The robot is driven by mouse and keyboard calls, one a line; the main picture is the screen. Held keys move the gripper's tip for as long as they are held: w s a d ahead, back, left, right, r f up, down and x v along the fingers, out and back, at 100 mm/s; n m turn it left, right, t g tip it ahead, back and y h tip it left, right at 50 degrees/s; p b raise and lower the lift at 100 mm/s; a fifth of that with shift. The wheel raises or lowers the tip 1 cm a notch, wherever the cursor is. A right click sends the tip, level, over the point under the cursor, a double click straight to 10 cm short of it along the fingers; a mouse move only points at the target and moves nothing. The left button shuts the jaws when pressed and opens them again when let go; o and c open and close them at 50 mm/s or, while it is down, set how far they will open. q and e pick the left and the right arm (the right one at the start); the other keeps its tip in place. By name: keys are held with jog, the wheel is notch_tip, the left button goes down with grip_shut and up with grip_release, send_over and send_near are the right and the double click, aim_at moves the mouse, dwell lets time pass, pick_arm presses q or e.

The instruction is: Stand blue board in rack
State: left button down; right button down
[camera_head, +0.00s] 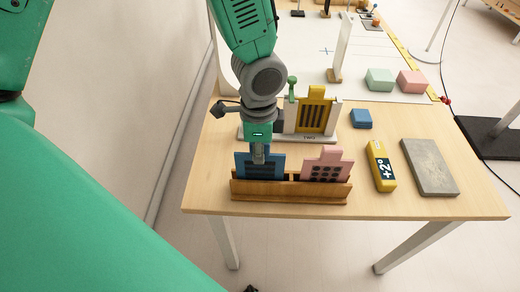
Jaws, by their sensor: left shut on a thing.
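The blue board (272,167) is upright at the left part of the wooden rack (290,193), near the table's front edge. Its lower edge is hidden behind the rack's front wall, so I cannot tell if it touches the bottom. My left gripper (259,156) comes down from above and is shut on the blue board's top. A pink board (328,165) with dark spots stands in the right part of the same rack. My right gripper does not show.
Behind the rack is a white stand with a yellow board (314,110). A small blue block (361,118), a yellow "+2°" bar (381,166) and a grey slab (429,167) lie to the right. Green (380,80) and pink (411,82) blocks sit farther back.

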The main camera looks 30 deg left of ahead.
pick_arm(q)
jog(key=shift+f, duration=0.35)
jog(key=c, duration=1.6)
grip_release()
jog(key=shift+r, duration=0.15)
jog(key=shift+r, duration=0.3)
notch_tip(320, 180, up, 11)
jog(key=shift+r, duration=0.1)
